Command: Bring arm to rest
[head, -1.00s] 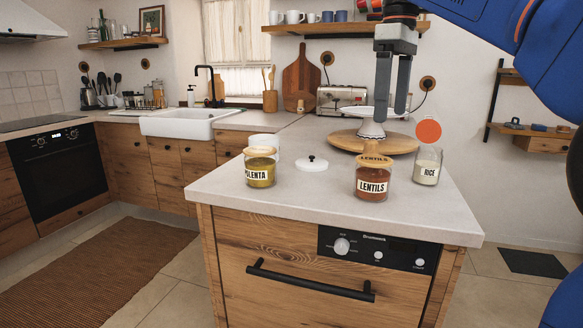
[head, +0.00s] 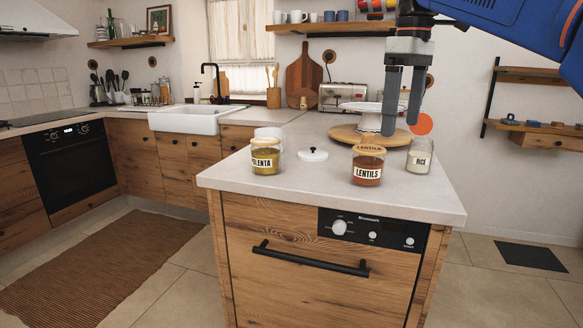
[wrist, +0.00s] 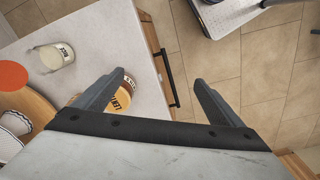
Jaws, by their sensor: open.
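My gripper (head: 402,130) is open and empty, pointing down above the right part of the island counter. In the head view its fingers overlap the white cake stand and stand behind the lentils jar (head: 367,168). In the wrist view the gripper (wrist: 158,92) has its fingers spread wide, with the lentils jar (wrist: 123,97) partly hidden by the left finger. My blue arm reaches in from the upper right of the head view.
The island counter (head: 230,178) carries a polenta jar (head: 265,160), a white lid (head: 313,155), a rice jar (head: 419,160), a round wooden board (head: 345,133) and a white cake stand (head: 368,108). A red-orange disc (head: 422,124) shows above the rice jar.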

